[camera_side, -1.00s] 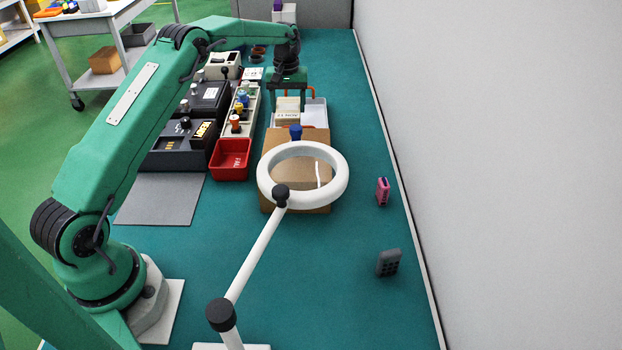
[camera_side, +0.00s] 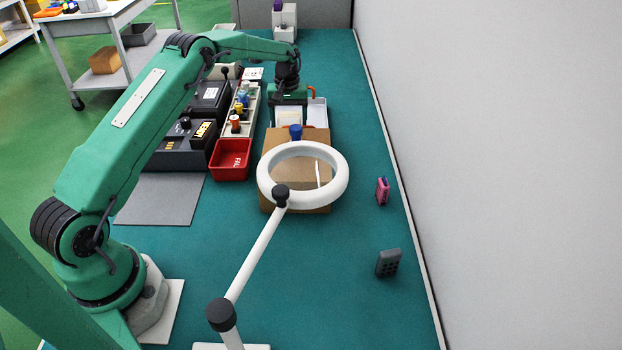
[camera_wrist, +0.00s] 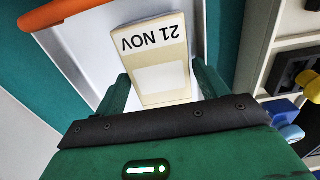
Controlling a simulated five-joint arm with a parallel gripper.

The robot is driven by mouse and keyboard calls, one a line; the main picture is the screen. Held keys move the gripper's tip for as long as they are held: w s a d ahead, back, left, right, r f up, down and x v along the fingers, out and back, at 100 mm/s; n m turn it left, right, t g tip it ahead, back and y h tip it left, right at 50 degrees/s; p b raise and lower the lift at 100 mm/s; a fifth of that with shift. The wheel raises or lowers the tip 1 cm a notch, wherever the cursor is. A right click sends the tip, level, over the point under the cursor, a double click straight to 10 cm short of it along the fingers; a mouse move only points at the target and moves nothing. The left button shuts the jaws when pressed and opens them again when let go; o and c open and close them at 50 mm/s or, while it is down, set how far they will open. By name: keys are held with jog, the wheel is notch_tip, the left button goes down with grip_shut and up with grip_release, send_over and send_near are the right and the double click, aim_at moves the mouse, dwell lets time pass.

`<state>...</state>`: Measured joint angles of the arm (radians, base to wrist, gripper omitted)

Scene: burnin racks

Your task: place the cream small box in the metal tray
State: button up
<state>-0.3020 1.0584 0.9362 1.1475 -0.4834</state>
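The cream small box (camera_wrist: 160,70) has a white label and the dark text "21 NOV", upside down in the wrist view. My gripper (camera_wrist: 166,75) has one green finger on each side of the box and appears shut on it. The metal tray (camera_wrist: 90,40) lies beneath and around the box, with an orange handle at upper left. In the side view, my gripper (camera_side: 289,97) is low over the tray (camera_side: 317,112), and the top of the cream box (camera_side: 288,116) shows inside the rim. The box's underside is hidden, so contact with the tray floor cannot be told.
A brown carton (camera_side: 272,143) stands directly in front of the tray, with a white ring lamp (camera_side: 340,181) nearer the camera. A red bin (camera_side: 231,160) and a rack of coloured knobs (camera_side: 238,118) stand to the left. The mat right of the tray is clear.

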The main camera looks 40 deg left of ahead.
jog(key=shift+r, duration=0.15)
notch_tip(320, 180, up, 12)
dwell(0.9)
dwell(0.4)
notch_tip(320, 180, up, 11)
jog(key=m+t, duration=0.1)
jog(key=m, duration=0.1)
send_over(289, 122)
jog(key=s+d, duration=0.6)
jog(key=s+d+r+m+t, duration=0.25)
jog(key=s+d+r, duration=0.35)
jog(key=s, duration=0.4)
jog(key=s+d+f+m+t, duration=0.1)
jog(key=s+d+f+m, duration=0.1)
jog(key=s, duration=0.9)
jog(key=s+d+f+m+t, duration=0.1)
jog(key=s+d+f, duration=0.3)
jog(key=s, duration=0.6)
jog(key=shift+s+d+m, duration=0.3)
jog(key=shift+s+m, duration=0.1)
jog(key=shift+m, duration=0.35)
